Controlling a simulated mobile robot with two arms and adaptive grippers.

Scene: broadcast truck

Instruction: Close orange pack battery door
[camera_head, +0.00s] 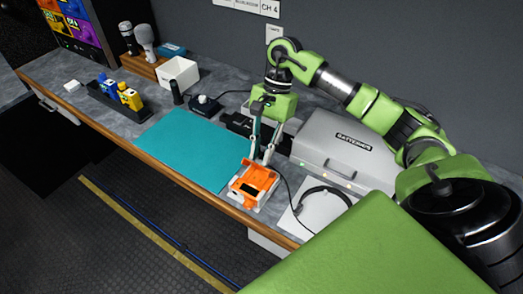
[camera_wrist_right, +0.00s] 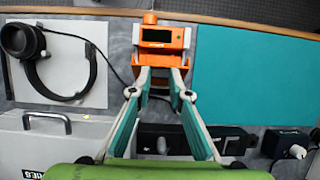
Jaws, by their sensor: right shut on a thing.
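The orange pack (camera_head: 258,178) lies on the near edge of the counter, right of the teal mat, with white parts at its sides and a dark window on its face. In the right wrist view the pack (camera_wrist_right: 177,44) is at top centre. My right gripper (camera_head: 259,163) reaches down to the pack's far side. In the right wrist view its fingertips (camera_wrist_right: 161,78) sit on either side of the pack's near end, shut on it. My left gripper is not in view.
The teal mat (camera_head: 183,147) is clear. A grey case marked batteries (camera_head: 335,160) stands at the back right. Headphones on a white sheet (camera_head: 300,212) lie right of the pack, with a cable running close by. Dark devices (camera_head: 238,124) sit behind the mat.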

